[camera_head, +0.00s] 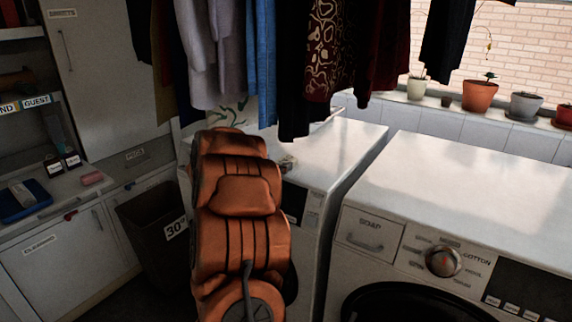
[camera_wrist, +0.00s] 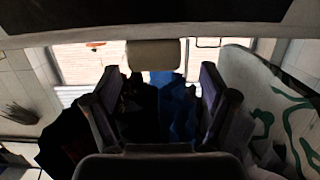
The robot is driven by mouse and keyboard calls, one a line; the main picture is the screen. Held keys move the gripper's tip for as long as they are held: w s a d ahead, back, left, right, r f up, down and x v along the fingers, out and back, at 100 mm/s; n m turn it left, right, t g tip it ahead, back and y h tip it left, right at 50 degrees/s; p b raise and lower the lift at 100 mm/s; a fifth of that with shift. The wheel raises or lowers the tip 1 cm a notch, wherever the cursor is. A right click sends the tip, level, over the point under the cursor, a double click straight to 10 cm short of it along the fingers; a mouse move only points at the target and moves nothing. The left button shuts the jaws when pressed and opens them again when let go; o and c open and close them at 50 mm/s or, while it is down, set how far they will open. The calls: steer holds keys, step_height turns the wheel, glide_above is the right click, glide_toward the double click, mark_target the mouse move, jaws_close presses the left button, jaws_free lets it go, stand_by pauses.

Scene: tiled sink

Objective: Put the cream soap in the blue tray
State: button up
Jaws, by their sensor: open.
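The blue tray (camera_head: 40,198) lies on the counter at the far left in the head view. A pale, cream-grey block (camera_head: 21,193) lies in it. It looks like the cream soap, but it is too small to be certain. A pink bar (camera_head: 92,178) lies on the counter to the right of the tray. My gripper (camera_wrist: 157,105) is open, with a finger at each side of the wrist view. Dark and blue clothes show between the fingers. In the head view my arm hides most of the gripper, which is well to the right of the tray.
Clothes (camera_head: 335,50) hang over the middle, close around my arm. White washing machines (camera_head: 470,185) fill the right, with potted plants (camera_head: 480,96) on the sill behind. A dark bin (camera_head: 155,235) stands below the left counter.

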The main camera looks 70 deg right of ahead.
mark_target(283, 162)
steer(key=x, duration=0.3)
steer(key=shift+s, duration=0.35)
steer(key=shift+p+x, duration=0.35)
steer(key=shift+x, duration=0.5)
steer(key=shift+c, duration=0.2)
steer(key=c, duration=1.4)
steer(key=shift+a+r, duration=0.1)
steer(key=shift+r, duration=1.75)
steer(key=shift+c, duration=0.2)
steer(key=shift+s+a+f+b, duration=0.1)
steer(key=shift+s+a+b, duration=0.25)
steer(key=shift+s+a, duration=0.4)
steer(key=s+a+r+b, duration=0.1)
steer(key=s+a+b, duration=0.1)
steer(key=s+a, duration=0.7)
steer(key=shift+v, duration=0.75)
steer(key=shift+s+r, duration=0.1)
